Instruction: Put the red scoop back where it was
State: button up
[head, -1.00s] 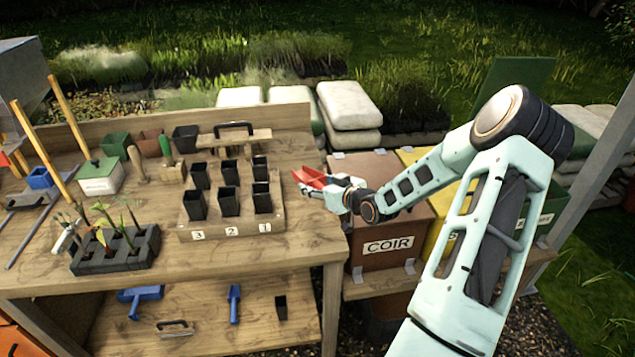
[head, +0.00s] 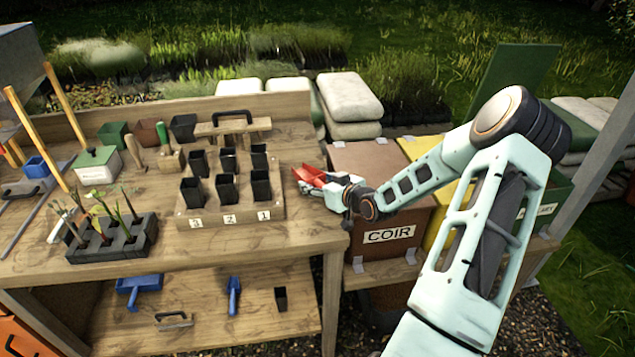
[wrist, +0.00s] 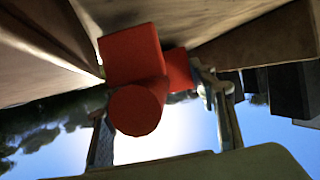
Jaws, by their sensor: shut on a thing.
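The red scoop (head: 311,175) is at the right end of the wooden potting bench (head: 300,225). My gripper (head: 335,187) is shut on it, just left of the brown COIR bin. In the wrist view the red scoop (wrist: 134,60) fills the upper middle, its round handle end toward the camera, between the fingers of my gripper (wrist: 165,115). I cannot tell whether the scoop touches the bench top.
A wooden block with several black pots (head: 226,188) stands left of the scoop. The COIR bin (head: 380,160) has its brown lid shut; a yellow bin (head: 447,200) and a green bin (head: 555,195) stand right of it, the green lid raised. Blue scoops (head: 138,287) lie on the lower shelf.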

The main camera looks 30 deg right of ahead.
jog(key=shift+f+b, duration=0.4)
jog(key=shift+f, duration=0.1)
jog(key=o, duration=1.4)
jog(key=shift+r, duration=0.1)
jog(key=shift+s, duration=0.1)
jog(key=v, duration=1.2)
